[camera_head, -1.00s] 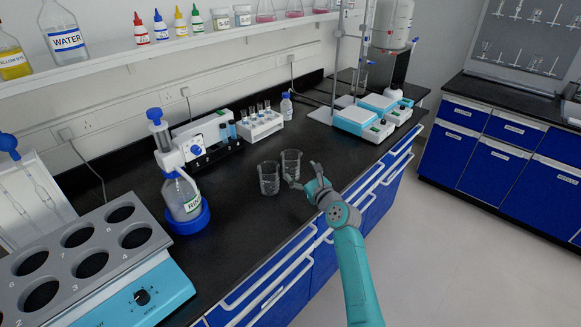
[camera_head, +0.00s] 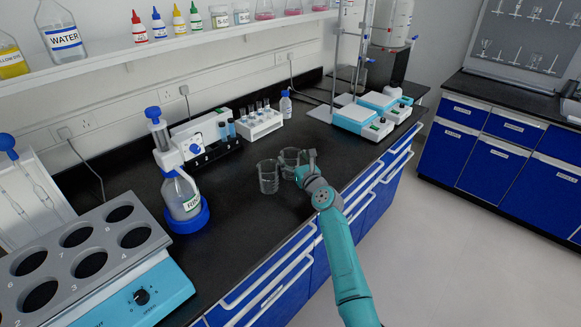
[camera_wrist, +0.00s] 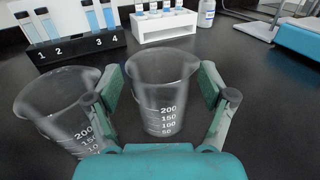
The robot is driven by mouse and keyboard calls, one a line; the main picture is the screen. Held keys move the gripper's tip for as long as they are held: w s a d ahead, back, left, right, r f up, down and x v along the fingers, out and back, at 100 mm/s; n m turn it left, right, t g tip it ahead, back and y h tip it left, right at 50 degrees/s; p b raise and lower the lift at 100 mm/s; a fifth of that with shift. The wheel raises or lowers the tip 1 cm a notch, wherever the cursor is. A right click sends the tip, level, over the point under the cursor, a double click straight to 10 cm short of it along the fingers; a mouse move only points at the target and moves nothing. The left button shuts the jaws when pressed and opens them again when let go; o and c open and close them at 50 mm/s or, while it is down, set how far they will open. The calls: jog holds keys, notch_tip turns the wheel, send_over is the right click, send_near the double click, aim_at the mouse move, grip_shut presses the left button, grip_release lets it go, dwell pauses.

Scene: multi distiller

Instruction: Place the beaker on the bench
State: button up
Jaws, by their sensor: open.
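Two clear glass beakers stand upright side by side on the black bench (camera_head: 225,205). The right beaker (camera_head: 289,158) is between the open fingers of my gripper (camera_head: 305,164); in the wrist view this beaker (camera_wrist: 160,95) shows its white marks up to 200, with a green pad at each side. I cannot tell whether the pads touch the glass. The left beaker (camera_head: 268,178) stands just outside the left finger; in the wrist view it (camera_wrist: 55,110) is partly hidden by that finger.
A numbered tube rack (camera_wrist: 75,38) and a white tube rack (camera_head: 258,125) stand behind. Bare bench lies right of the beakers.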

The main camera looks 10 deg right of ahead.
jog(key=shift+x, duration=1.25)
jog(key=shift+r, duration=0.1)
jog(key=c, duration=1.5)
